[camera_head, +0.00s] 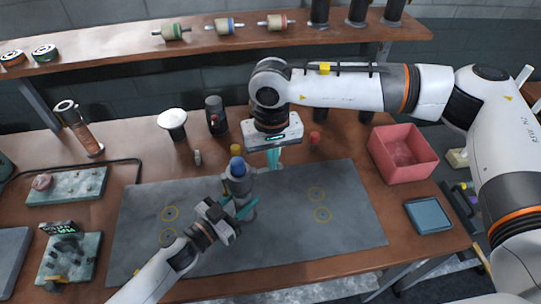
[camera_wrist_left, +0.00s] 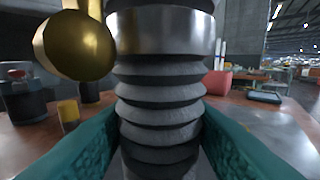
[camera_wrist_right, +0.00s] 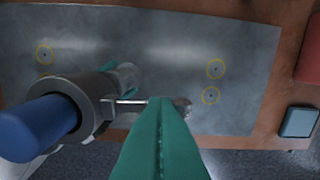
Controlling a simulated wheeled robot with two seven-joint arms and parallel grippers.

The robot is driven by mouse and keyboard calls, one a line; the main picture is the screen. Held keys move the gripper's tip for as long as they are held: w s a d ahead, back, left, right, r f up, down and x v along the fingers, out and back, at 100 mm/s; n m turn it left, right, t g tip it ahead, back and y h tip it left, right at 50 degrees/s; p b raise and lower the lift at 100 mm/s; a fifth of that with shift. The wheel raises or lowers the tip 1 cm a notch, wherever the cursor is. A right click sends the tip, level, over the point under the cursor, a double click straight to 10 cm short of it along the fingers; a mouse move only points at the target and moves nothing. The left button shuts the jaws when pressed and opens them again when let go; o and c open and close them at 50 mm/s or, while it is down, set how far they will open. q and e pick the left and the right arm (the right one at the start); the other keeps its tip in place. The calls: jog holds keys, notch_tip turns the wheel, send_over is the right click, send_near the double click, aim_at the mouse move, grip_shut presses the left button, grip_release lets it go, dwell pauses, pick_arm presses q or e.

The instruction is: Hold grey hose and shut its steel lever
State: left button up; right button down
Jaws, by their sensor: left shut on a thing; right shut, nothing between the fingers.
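The grey hose (camera_wrist_left: 160,115) stands upright on the grey mat, ribbed, with a steel collar above the ribs. In the head view its upper part (camera_head: 238,186) carries a blue end (camera_head: 238,166). My left gripper (camera_head: 236,209) is shut around the ribbed part, teal fingers on both sides. The steel lever (camera_wrist_right: 128,102) sticks out sideways from the grey body below the blue end (camera_wrist_right: 38,128). My right gripper (camera_wrist_right: 160,103) is shut and empty, its fingertips overlapping the lever's outer part in the right wrist view. Whether they touch is unclear.
A brass ball (camera_wrist_left: 72,45) is close beside the collar. A yellow-topped piece (camera_head: 236,150) and a red-topped piece (camera_head: 314,138) stand behind. A pink bin (camera_head: 424,142) and blue tray (camera_head: 428,216) are at the right. The mat (camera_head: 350,235) is clear at right.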

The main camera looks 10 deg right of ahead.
aim_at(282, 164)
jog(key=y, duration=0.1)
jog(key=d+f+y, duration=0.1)
jog(key=y, duration=0.1)
jog(key=shift+f, duration=0.3)
jog(key=y, duration=0.1)
jog(key=f+y, duration=0.1)
jog(key=y, duration=0.1)
jog(key=f+y, duration=0.1)
jog(key=y, duration=0.1)
jog(key=shift+d+g, duration=0.25)
jog(key=shift+g, duration=0.05)
jog(key=shift+f, duration=0.15)
jog(key=shift+a+f, duration=0.2)
jog(key=shift+f, duration=0.4)
jog(key=shift+a+f, duration=0.2)
jog(key=shift+f, duration=0.4)
jog(key=shift+r, duration=0.85)
jog(key=shift+r, duration=0.1)
